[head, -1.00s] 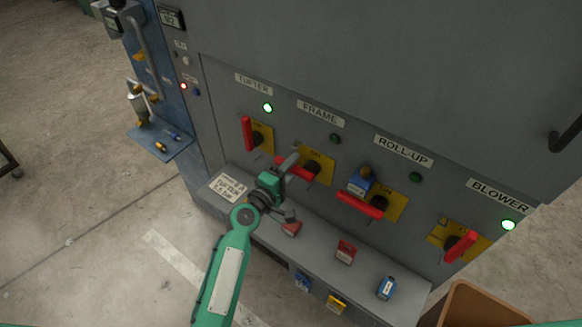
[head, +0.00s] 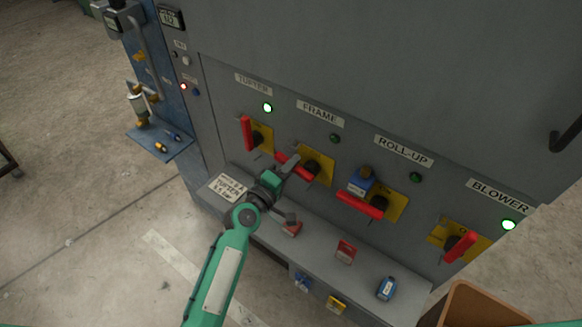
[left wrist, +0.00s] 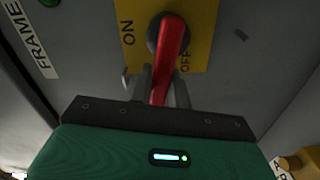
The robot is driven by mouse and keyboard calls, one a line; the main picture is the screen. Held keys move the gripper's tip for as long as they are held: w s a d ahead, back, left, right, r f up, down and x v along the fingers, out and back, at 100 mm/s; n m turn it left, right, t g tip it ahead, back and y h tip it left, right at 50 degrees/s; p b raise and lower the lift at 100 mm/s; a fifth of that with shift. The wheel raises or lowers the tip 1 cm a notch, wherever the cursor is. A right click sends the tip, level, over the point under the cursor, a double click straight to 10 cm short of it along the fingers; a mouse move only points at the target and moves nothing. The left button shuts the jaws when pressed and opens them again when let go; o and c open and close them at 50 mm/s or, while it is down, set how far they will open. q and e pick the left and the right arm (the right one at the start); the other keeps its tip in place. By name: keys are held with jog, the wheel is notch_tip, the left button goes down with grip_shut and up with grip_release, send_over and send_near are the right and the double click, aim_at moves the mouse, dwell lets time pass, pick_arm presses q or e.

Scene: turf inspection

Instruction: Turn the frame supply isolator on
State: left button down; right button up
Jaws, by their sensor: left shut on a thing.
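The frame supply isolator is a red handle (head: 300,166) on a yellow plate (head: 322,171) under the FRAME label (head: 320,111). Its handle points left from the black knob, roughly level along the panel. Its lamp (head: 335,138) is unlit. My left gripper (head: 288,163) is shut on the handle's outer part. In the left wrist view, the red handle (left wrist: 170,52) runs from the knob down between the fingers (left wrist: 160,92). ON and OFF show on the yellow plate (left wrist: 200,20), with OFF beside the handle. My right gripper is not in view.
The TUFTER handle (head: 246,133) stands upright to the left; its lamp is lit. The ROLL-UP handle (head: 360,204) lies level with a blue lock (head: 361,182) at it. The BLOWER handle (head: 460,246) is tilted, lamp lit. Several tags and padlocks lie on the ledge (head: 320,258) below.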

pick_arm(q)
jog(key=m, duration=0.2)
jog(key=r+m, duration=0.1)
jog(key=shift+s+d+r+m+p, duration=0.15)
jog(key=shift+r+m+p, duration=0.05)
jog(key=shift+m+p, duration=0.2)
jog(key=m, duration=0.1)
jog(key=r+m+p, duration=0.1)
jog(key=m, duration=0.1)
jog(key=d+m+p, duration=0.1)
jog(key=shift+s+r, duration=0.2)
jog(key=shift+s, duration=0.15)
jog(key=m, duration=0.1)
jog(key=m+p, duration=0.1)
jog(key=d+m, duration=0.1)
jog(key=m, duration=0.1)
jog(key=shift+s+r, duration=0.25)
jog(key=shift+s, duration=0.1)
jog(key=shift+s+d+m+p, duration=0.3)
jog(key=shift+m+p, duration=0.1)
jog(key=shift+m, duration=0.5)
jog(key=shift+s+d+m+p, duration=0.15)
jog(key=shift+d+m+p, duration=0.2)
jog(key=shift+m, duration=0.55)
jog(key=c, duration=1.3)
grip_release()
jog(key=shift+a, duration=0.1)
